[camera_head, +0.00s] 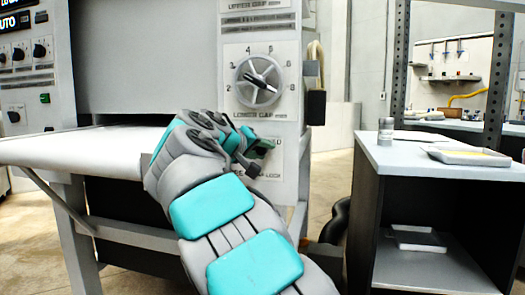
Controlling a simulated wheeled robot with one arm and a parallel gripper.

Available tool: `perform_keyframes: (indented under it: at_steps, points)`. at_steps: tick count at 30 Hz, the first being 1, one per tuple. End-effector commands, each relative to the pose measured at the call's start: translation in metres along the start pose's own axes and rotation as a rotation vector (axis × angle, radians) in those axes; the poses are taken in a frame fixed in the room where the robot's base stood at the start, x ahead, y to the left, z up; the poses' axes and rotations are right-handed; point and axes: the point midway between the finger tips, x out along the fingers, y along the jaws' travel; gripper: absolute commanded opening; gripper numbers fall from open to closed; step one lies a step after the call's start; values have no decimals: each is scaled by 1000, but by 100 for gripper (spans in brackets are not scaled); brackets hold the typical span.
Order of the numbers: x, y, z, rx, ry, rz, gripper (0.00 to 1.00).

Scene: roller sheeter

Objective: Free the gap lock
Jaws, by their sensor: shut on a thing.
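The sheeter's white bed (80,147) extends left of my arm. A control panel (27,52) with knobs is at upper left. A dark bench (425,160) with a grey top, carrying a tray (466,155) and a small cylinder (385,131), stands close on the right.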

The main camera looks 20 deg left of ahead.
Motion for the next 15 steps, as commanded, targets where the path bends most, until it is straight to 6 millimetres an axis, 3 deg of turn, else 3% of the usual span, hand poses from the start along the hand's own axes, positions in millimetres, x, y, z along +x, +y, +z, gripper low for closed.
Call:
perform_keyframes:
  at_steps: [8,15]
  points:
    - [2,-5,5,68,2,-26,0]
    - [7,-16,13,228,2,-92,0]
